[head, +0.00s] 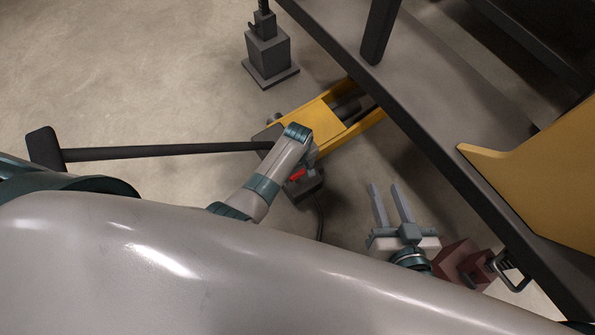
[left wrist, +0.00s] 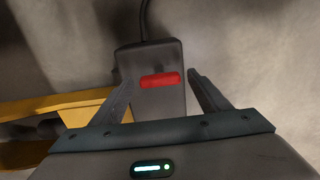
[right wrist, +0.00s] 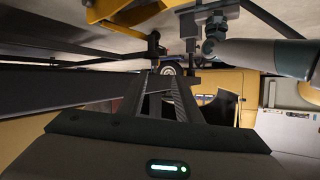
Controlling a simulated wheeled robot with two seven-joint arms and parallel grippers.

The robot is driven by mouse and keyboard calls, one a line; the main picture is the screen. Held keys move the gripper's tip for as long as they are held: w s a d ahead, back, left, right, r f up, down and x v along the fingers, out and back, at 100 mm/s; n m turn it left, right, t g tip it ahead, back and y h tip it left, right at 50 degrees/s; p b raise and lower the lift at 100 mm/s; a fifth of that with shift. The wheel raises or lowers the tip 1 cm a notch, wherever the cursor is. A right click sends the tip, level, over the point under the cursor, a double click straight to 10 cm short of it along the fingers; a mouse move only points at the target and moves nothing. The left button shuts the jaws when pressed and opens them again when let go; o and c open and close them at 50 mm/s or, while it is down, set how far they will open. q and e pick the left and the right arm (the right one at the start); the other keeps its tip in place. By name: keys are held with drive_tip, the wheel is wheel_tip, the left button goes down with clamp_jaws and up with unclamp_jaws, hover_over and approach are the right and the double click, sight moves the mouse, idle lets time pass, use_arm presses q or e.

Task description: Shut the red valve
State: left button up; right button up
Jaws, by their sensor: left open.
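The red valve (left wrist: 160,79) is a short red bar on a dark grey box (left wrist: 150,55). In the head view the red valve (head: 297,175) shows just beside my left wrist, partly covered by it. My left gripper (left wrist: 160,85) is open, with one finger to each side of the red bar in the left wrist view. I cannot tell whether the fingers touch it. My right gripper (head: 386,188) is open and empty, over the floor to the right of the box; its fingers also show in the right wrist view (right wrist: 162,78).
A yellow jack frame (head: 318,103) with a long black handle (head: 165,151) lies by the box. A grey stand (head: 268,55) is behind. A dark metal frame (head: 430,130) runs along the right. A dark red block (head: 460,262) is near my right gripper. Open floor lies left.

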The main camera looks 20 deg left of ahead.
use_arm(q)
drive_tip(key=c, duration=1.1)
